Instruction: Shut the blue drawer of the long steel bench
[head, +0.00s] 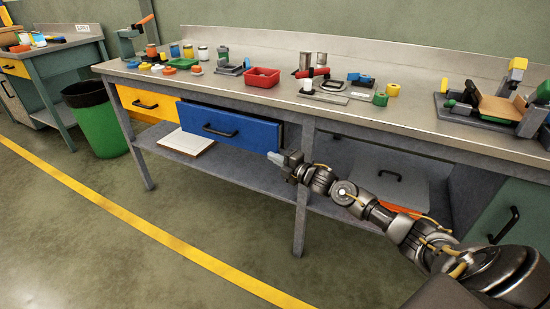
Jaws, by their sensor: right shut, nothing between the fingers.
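The long steel bench (340,112) runs across the view. Its blue drawer (258,131) sits under the top, left of the middle, and stands out past the bench front. A dark handle (219,131) is on its face. My right gripper (275,158) is shut and empty at the lower right corner of the blue drawer's front. I cannot tell whether its fingertips touch the drawer. My right arm reaches in from the lower right. My left gripper is not in view.
A yellow drawer (165,106) is left of the blue one. A bench leg (301,205) stands just beside my right gripper. A green bin (98,125) stands at the left. The floor before the bench is clear. Small parts and a red tray (262,77) lie on top.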

